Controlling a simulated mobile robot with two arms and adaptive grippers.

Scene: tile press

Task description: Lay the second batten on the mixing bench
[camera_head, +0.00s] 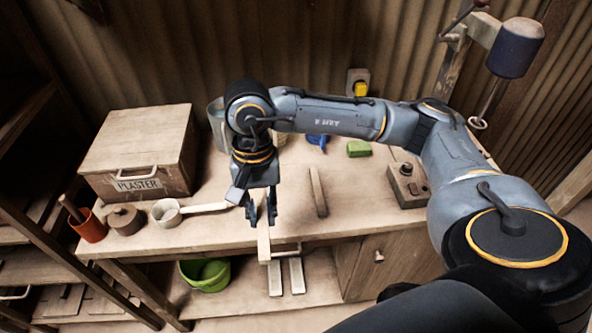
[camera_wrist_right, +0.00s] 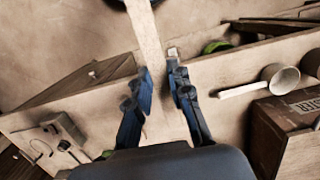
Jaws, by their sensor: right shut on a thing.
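My right gripper (camera_head: 262,210) is shut on a pale wooden batten (camera_head: 263,243). It hangs over the front edge of the mixing bench (camera_head: 225,232), and the batten's near end projects past that edge. In the right wrist view the batten (camera_wrist_right: 150,45) runs away from between the fingertips (camera_wrist_right: 160,78). I cannot tell whether the held batten touches the bench. Another batten (camera_head: 318,192) lies on the bench top to the right of my gripper. My left gripper is not in view.
A plaster box (camera_head: 140,155), a ladle (camera_head: 168,212), a brown lidded pot (camera_head: 125,219) and an orange cup (camera_head: 89,227) stand on the left. A control box (camera_head: 407,185) and a green block (camera_head: 359,148) are on the right. A green bucket (camera_head: 206,275) sits below.

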